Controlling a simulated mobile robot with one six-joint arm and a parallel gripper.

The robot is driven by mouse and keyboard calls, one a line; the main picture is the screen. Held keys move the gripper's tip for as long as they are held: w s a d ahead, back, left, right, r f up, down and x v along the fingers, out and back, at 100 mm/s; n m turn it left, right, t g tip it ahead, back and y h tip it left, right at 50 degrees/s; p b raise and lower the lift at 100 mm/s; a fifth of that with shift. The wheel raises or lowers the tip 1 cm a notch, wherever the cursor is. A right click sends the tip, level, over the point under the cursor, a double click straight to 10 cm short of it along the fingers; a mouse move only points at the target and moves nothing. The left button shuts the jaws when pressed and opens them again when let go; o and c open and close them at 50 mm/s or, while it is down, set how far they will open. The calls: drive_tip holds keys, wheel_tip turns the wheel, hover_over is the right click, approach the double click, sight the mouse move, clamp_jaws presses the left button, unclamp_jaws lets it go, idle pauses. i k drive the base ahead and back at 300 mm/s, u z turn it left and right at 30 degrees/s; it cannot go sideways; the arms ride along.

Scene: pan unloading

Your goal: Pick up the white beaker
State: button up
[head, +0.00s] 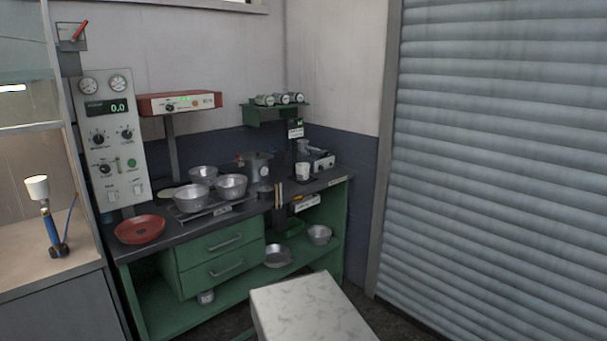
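A small white beaker (302,170) stands upright near the right end of the dark bench top (190,233). It is beside a dark upright post and in front of a small grey device. It looks clear of other things on its front side. My gripper is not in view.
Several metal bowls (231,186) sit on a rack left of the beaker, with a grey pot (258,167) behind them. A red dish (140,229) lies at the bench's left. A pale flat-topped block (310,311) stands in front. A roller shutter (490,160) fills the right.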

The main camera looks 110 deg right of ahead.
sight(302, 169)
drive_tip(key=z, duration=0.05)
drive_tip(key=k, duration=2.65)
drive_tip(key=z, duration=4.45)
drive_tip(key=i, duration=0.1)
drive_tip(key=u, duration=2.95)
drive_tip(key=i, duration=0.3)
drive_tip(key=z, duration=0.1)
